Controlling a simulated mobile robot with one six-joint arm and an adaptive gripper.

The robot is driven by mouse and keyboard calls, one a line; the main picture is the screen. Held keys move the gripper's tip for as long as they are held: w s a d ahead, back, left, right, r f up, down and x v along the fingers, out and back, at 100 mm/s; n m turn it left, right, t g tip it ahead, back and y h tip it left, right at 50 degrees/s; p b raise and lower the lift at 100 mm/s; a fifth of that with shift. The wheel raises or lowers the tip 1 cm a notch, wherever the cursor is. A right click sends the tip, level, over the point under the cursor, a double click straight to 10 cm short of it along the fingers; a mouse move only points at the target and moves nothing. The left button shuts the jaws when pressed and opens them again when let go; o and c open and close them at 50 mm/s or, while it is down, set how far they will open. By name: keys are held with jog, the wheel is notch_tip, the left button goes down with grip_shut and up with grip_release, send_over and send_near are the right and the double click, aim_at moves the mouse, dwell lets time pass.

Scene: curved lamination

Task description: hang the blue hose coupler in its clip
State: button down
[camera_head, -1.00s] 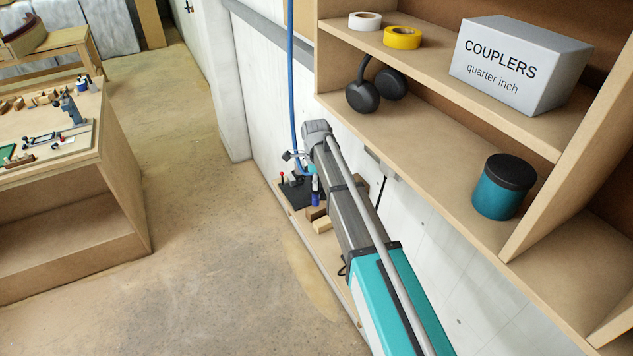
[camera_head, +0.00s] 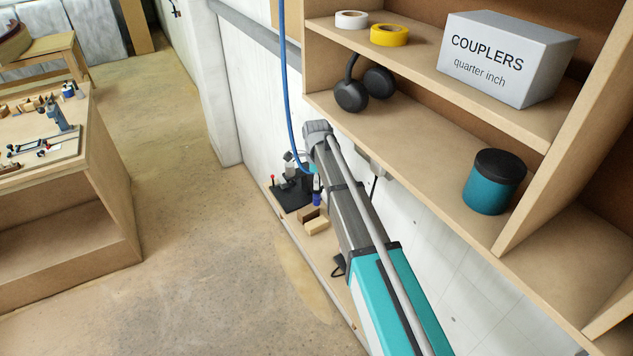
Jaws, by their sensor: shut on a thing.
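My arm reaches away from the lower right, and its far end bends down beside the wall. My gripper (camera_head: 316,184) is small here and partly hidden by the arm; it is shut on the blue hose coupler (camera_head: 316,199). The coupler shows as a small dark blue piece just left of the arm. The blue hose (camera_head: 283,90) hangs from above and curves right at its lower end, to the gripper. The fingers are too small to make out. I cannot make out the clip.
A black-based stand (camera_head: 292,196) and wooden blocks (camera_head: 312,222) are just below the gripper. A shelf unit (camera_head: 425,135) at right holds headphones (camera_head: 351,95), tape rolls, a grey couplers box (camera_head: 506,58) and a teal jar (camera_head: 493,183). A workbench (camera_head: 70,215) stands left; the floor between is clear.

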jog(key=shift+w+d, duration=0.35)
jog(key=shift+d, duration=0.2)
dwell(1.1)
jog(key=shift+w+d, duration=0.15)
jog(key=shift+d, duration=0.1)
jog(key=shift+w+d, duration=0.1)
dwell(0.6)
jog(key=shift+d, duration=0.1)
jog(key=shift+w+d, duration=0.25)
jog(key=shift+w+d, duration=0.3)
jog(key=shift+d, duration=0.15)
dwell(0.5)
jog(key=shift+w+d, duration=0.15)
jog(key=shift+d, duration=0.15)
jog(key=shift+w+d, duration=0.65)
jog(key=shift+d, duration=0.25)
dwell(1.2)
jog(key=shift+f, duration=0.1)
dwell(0.8)
